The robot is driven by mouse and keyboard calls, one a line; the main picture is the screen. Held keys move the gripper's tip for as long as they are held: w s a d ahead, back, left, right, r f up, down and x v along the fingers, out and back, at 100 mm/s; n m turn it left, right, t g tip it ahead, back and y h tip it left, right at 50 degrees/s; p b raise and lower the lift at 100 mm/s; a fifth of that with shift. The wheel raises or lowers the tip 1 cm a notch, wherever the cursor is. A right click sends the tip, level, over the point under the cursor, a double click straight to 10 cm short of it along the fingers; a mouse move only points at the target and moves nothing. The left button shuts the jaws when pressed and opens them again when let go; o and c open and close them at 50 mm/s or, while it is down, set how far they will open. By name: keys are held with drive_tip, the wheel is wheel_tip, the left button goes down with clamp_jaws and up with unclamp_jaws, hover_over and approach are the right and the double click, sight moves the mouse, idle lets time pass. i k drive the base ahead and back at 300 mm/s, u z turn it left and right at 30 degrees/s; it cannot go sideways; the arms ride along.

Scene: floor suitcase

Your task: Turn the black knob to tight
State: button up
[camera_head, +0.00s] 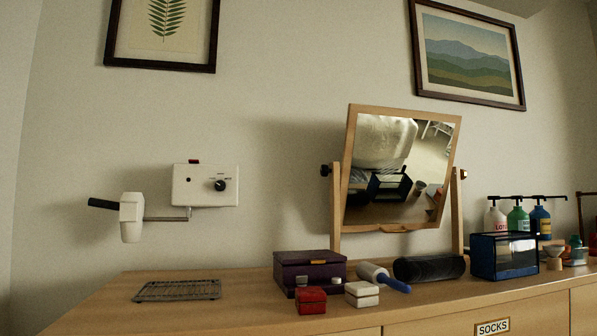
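A round black knob (325,170) sits on the left post of the tilting mirror (398,172), at the pivot. No mark for tight is readable by any knob. The mirror frame is wooden and tilted between its two posts. My gripper is not in view.
A white dryer-like device (131,216) with a black handle hangs left of the wall box. The dresser top (240,312) carries a wire rack (178,291), a dark purple box (309,270), red box (310,300), white box (361,294), lint roller (384,277), black cylinder (428,268) and blue case (503,256).

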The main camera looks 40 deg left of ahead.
sight(325, 170)
drive_tip(key=u, duration=1.35)
